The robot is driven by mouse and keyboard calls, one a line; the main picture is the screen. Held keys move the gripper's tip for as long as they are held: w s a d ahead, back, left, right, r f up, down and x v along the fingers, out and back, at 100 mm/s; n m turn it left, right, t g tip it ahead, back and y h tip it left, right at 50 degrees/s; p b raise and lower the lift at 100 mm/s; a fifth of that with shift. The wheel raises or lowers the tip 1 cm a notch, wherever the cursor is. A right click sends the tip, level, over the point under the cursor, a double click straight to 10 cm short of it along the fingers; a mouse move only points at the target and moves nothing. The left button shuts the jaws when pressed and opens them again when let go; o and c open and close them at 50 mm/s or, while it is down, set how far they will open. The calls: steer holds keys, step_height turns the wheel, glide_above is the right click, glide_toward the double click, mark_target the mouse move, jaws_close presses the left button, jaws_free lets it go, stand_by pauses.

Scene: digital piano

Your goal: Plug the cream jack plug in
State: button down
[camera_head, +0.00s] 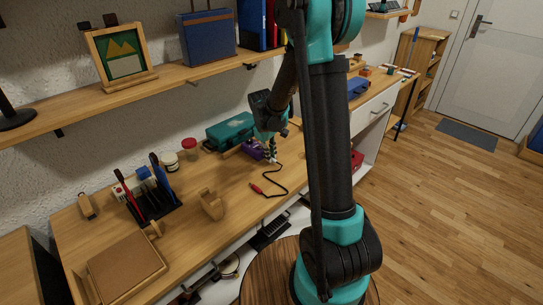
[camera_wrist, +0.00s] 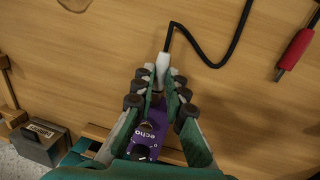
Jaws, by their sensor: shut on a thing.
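The cream jack plug (camera_wrist: 163,62) shows in the wrist view with its cable end pointing away from my gripper (camera_wrist: 161,78). My gripper is shut on it. The plug's metal tip is hidden between the fingers, so I cannot tell whether it is inside a socket. A purple pedal marked "echo" (camera_wrist: 150,135) lies just beyond, partly covered by the fingers. In the head view the purple pedal (camera_head: 252,149) sits on the bench beside my gripper (camera_head: 272,157).
A black cable (camera_wrist: 233,48) runs from the cream plug. A red plug (camera_wrist: 296,50) lies on the bench (camera_head: 225,180). A teal case (camera_head: 229,131) stands behind the pedal, and a wooden stand (camera_head: 211,205) is at left. A grey box (camera_wrist: 40,145) is at lower left in the wrist view.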

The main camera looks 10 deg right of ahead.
steer(key=c, duration=1.5)
jaws_free()
steer(key=shift+r, duration=0.15)
steer(key=shift+s+a+r, duration=0.1)
steer(key=shift+a+r, duration=0.1)
steer(key=shift+r, duration=1)
steer(key=shift+s+a+r, duration=0.1)
steer(key=shift+a+r, duration=0.05)
steer(key=shift+r, duration=1)
step_height(320, 180, up, 12)
steer(key=s+a+f, duration=0.1)
steer(key=a, duration=0.1)
steer(key=s+d+f+m+t, duration=0.1)
steer(key=s+d+f+m, duration=0.1)
steer(key=s, duration=0.5)
steer(key=s+d+f+m+t+y, duration=0.1)
steer(key=s+d+f+m, duration=0.2)
steer(key=s+f, duration=0.3)
steer(key=s+d+f+m+t, duration=0.1)
steer(key=s+d+f, duration=0.3)
steer(key=s, duration=0.6)
steer(key=shift+m+y, duration=0.3)
steer(key=shift+m, duration=0.5)
